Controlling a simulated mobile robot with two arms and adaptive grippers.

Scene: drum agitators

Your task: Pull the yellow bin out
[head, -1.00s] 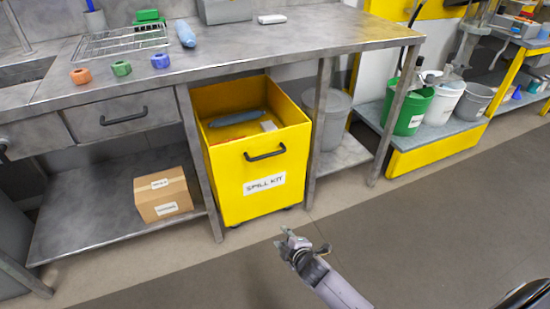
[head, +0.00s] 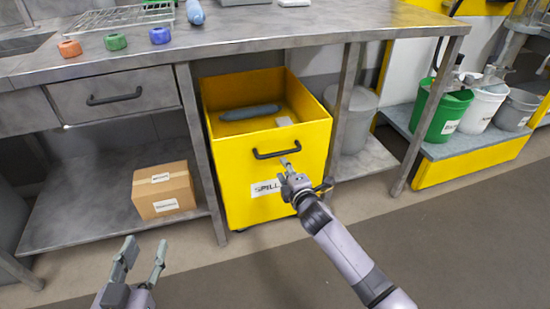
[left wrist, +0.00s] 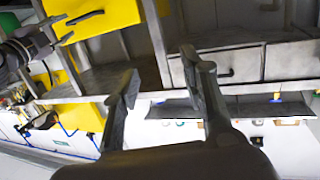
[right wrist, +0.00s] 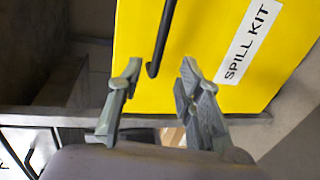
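The yellow bin (head: 230,166) stands under the steel bench, between two bench legs. Its front carries a black bar handle (head: 276,154) and a "SPILL KIT" label. My right gripper (head: 289,166) is in front of the bin, just below the right part of the handle. In the right wrist view the open fingers (right wrist: 158,84) are apart, with the end of the black handle (right wrist: 158,50) showing ahead between them. I cannot tell whether they touch it. My left gripper (head: 143,252) is open and empty, low in front of the bench; its fingers (left wrist: 160,72) show apart in the left wrist view.
A cardboard box (head: 163,190) sits on the lower shelf left of the bin. A grey bin (head: 354,122) stands to its right behind a bench leg (head: 346,100). Green (head: 440,110), white and grey buckets stand further right. The floor in front is clear.

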